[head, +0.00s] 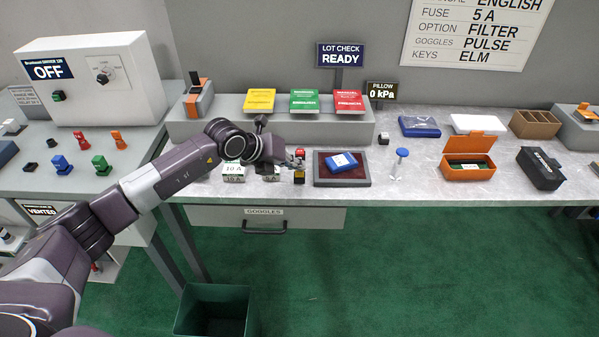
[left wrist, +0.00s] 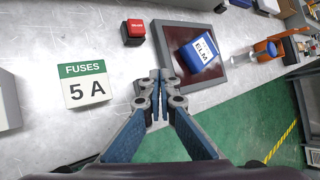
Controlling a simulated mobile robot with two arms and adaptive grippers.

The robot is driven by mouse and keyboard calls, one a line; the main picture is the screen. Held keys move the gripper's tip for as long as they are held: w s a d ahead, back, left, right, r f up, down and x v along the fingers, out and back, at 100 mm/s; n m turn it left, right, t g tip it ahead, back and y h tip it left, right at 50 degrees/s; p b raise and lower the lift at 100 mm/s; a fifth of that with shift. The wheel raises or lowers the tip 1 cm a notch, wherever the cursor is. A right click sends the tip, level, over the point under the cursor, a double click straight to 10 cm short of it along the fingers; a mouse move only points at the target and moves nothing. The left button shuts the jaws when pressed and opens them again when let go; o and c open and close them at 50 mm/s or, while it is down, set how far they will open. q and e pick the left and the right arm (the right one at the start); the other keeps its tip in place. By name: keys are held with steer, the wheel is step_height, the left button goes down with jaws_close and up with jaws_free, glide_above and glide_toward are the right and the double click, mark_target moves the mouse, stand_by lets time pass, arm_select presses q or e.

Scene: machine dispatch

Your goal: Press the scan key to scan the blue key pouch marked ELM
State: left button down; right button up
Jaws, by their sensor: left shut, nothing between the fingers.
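The blue key pouch (head: 341,162) lies on a dark red pad with a grey rim (head: 343,185). In the left wrist view the pouch (left wrist: 203,51) shows a white label reading ELM. A red key (head: 300,153) sits left of the pad at the back; in the left wrist view its red cap (left wrist: 134,29) has small white lettering I cannot read. A yellow-topped block (head: 299,178) stands in front of it. My left gripper (head: 298,164) is shut and empty, beside the pad's left edge. In the left wrist view its fingers (left wrist: 160,76) hide what is beneath them. My right gripper is not in view.
Fuse boxes (head: 233,170) stand left of my gripper, one marked 5 A (left wrist: 85,87). A blue-topped plunger (head: 402,153) and an open orange box (head: 469,173) stand right of the pad.

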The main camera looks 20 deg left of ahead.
mark_target(298, 173)
arm_select(q)
steer(key=shift+f+b, duration=0.3)
steer(key=shift+f, duration=0.2)
stand_by(0.4)
steer(key=shift+r, duration=0.1)
steer(key=shift+r+p, duration=0.6)
steer(key=shift+r, duration=0.3)
steer(key=shift+r+p, duration=1.6)
steer(key=shift+r, duration=0.95)
steer(key=shift+d, duration=0.1)
